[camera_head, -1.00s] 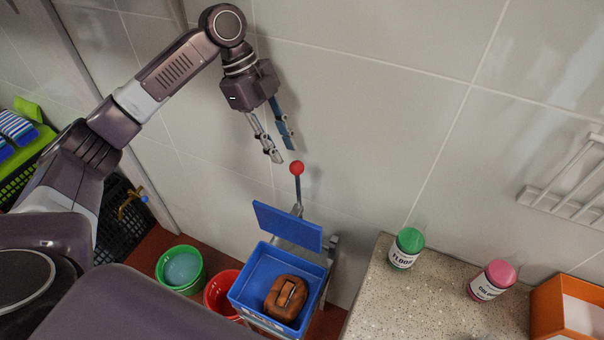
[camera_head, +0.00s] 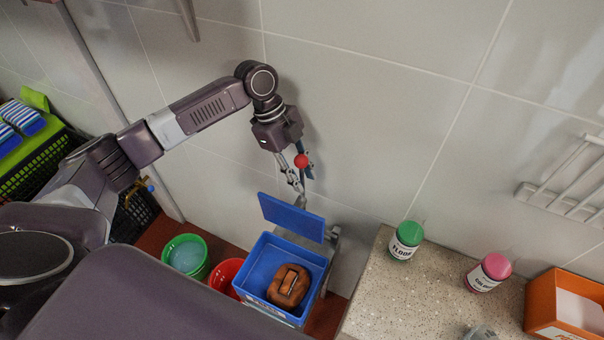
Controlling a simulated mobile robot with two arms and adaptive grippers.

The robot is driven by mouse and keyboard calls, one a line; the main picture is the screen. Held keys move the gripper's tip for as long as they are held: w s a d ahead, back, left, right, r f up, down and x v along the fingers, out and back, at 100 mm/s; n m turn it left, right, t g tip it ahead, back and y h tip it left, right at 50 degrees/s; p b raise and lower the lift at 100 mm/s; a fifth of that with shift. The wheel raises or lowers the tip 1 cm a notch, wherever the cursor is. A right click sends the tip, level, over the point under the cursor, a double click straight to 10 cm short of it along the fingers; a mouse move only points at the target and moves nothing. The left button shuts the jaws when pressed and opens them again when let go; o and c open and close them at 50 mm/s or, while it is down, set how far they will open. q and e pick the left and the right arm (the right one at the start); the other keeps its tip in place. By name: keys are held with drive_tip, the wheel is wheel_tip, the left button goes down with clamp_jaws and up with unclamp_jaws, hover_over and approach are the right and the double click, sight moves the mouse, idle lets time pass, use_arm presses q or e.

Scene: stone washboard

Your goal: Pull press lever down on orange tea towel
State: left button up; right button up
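The press lever is a thin metal rod topped by a red ball (camera_head: 301,160). It rises behind the blue press plate (camera_head: 291,216), which stands tilted above a blue bucket (camera_head: 251,265). An orange-brown folded towel (camera_head: 288,286) lies inside the bucket. My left gripper (camera_head: 299,182) is at the lever, just below the red ball. Its fingers are apart, one on each side of the rod, and I cannot tell whether they touch it. My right gripper is not in view.
A green bucket (camera_head: 187,257) and a red bucket (camera_head: 225,275) stand left of the blue bucket. A speckled counter (camera_head: 395,300) at the right holds a green-capped jar (camera_head: 406,240), a pink-capped jar (camera_head: 488,272) and an orange box (camera_head: 565,303). A tiled wall is close behind.

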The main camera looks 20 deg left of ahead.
sight(289, 206)
use_arm(q)
clamp_jaws()
drive_tip(key=shift+w, duration=0.1)
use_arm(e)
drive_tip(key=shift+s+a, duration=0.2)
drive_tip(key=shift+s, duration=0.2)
use_arm(q)
drive_tip(key=shift+r, duration=0.1)
